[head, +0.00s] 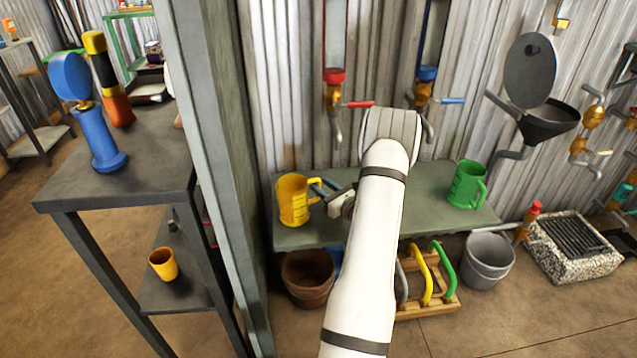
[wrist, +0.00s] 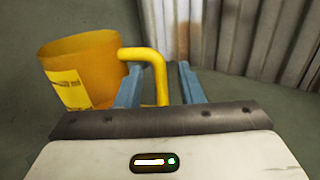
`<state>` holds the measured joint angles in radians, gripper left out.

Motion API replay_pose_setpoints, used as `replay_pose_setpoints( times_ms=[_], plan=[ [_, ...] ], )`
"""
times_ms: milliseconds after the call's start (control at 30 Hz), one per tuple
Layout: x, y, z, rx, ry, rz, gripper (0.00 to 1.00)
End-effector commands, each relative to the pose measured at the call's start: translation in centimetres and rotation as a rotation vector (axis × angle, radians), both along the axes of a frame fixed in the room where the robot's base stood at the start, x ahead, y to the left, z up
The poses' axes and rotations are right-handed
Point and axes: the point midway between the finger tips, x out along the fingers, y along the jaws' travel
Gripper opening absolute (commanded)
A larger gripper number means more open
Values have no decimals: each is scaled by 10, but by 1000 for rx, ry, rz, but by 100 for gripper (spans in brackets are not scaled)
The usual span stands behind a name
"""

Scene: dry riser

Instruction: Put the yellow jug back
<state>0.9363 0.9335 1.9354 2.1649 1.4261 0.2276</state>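The yellow jug (head: 293,203) stands upright on the left end of the green shelf (head: 400,215), below the wall taps. Its handle points right, towards my gripper (head: 325,187). In the wrist view the jug (wrist: 85,75) is on the left, and its handle (wrist: 160,72) passes between the two blue fingers of my gripper (wrist: 160,70). The fingers are apart, with a visible gap between the handle and the right finger. Part of the handle is hidden by the left finger.
A green jug (head: 467,185) stands at the shelf's right end. A red-handled tap (head: 335,95) and a blue-handled tap (head: 425,90) hang above. A metal post (head: 205,150) rises left of the shelf. A brown pot (head: 308,275) and a grey bucket (head: 488,260) are below.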

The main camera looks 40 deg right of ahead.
Motion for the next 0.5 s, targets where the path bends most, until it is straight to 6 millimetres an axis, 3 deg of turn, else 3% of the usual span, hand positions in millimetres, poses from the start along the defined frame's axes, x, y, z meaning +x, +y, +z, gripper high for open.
replay_pose_setpoints(
  times_ms=[200, 500],
  plan=[
    [-50, -3, 1, 2, 2, -5, 34],
    [-87, -2, 0, 1, 0, 0, 34]
  ],
)
